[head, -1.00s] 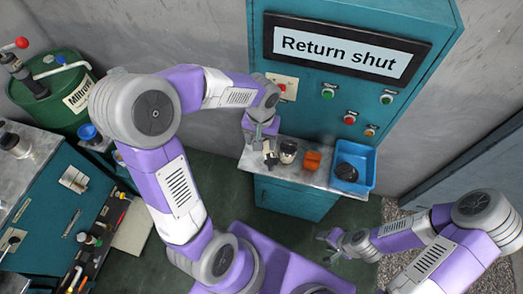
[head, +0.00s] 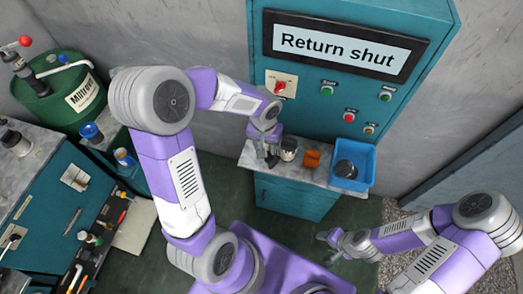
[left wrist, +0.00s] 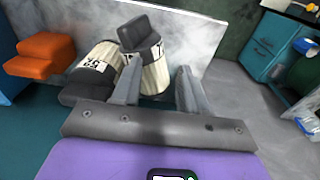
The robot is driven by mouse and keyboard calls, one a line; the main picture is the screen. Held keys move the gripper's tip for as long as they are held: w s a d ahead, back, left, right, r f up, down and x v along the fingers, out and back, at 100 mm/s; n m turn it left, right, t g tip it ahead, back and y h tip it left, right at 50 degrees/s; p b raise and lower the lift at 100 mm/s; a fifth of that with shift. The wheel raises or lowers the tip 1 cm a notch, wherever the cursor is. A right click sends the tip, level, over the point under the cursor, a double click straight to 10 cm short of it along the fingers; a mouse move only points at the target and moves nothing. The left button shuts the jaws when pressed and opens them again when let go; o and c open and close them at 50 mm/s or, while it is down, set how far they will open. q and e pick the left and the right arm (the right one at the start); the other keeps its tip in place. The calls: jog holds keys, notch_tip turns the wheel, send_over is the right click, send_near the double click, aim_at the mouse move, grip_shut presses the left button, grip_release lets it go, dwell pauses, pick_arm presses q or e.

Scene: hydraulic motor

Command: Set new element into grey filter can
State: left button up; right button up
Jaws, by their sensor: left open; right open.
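Two pale pleated filter elements with dark ends and printed markings show in the left wrist view. One element (left wrist: 155,72) is in line with the gap between the fingers of my left gripper (left wrist: 160,90), which is open; I cannot tell whether they touch it. The other element (left wrist: 97,60) is beside it, to the left. In the head view my left gripper (head: 264,148) is low over the shelf beside an element (head: 288,152). My right gripper (head: 329,240) is open and empty, away from the shelf. I cannot clearly pick out the grey filter can.
The grey shelf top (head: 325,178) also carries an orange stepped block (head: 312,158) and a blue bin (head: 369,165) with a dark round thing in it. A teal cabinet with switches and a "Return shut" sign (head: 335,45) rises behind. A bench and green drum stand left.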

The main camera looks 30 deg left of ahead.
pick_arm(q)
jog(key=shift+s+a+f+g, duration=0.2)
jog(key=shift+s+f, duration=0.2)
jog(key=shift+f, duration=0.2)
jog(key=shift+s+a+f+g, duration=0.15)
jog(key=shift+s+f, duration=0.2)
jog(key=shift+f, duration=0.25)
grip_shut()
jog(key=shift+s, duration=0.2)
jog(key=shift+a, duration=0.1)
pick_arm(e)
jog(key=shift+s+f, duration=0.1)
jog(key=shift+f, duration=0.1)
pick_arm(q)
notch_tip(320, 180, up, 10)
jog(key=w+p, duration=0.1)
jog(key=shift+w+a, duration=0.2)
jog(key=shift+w, duration=0.2)
pick_arm(e)
jog(key=shift+w+a+r, duration=0.25)
jog(key=shift+w+r, duration=0.3)
jog(key=shift+r, duration=0.1)
pick_arm(q)
jog(key=o, duration=0.9)
grip_release()
jog(key=shift+o, duration=0.2)
jog(key=shift+r+p, duration=0.15)
jog(key=shift+p, duration=0.15)
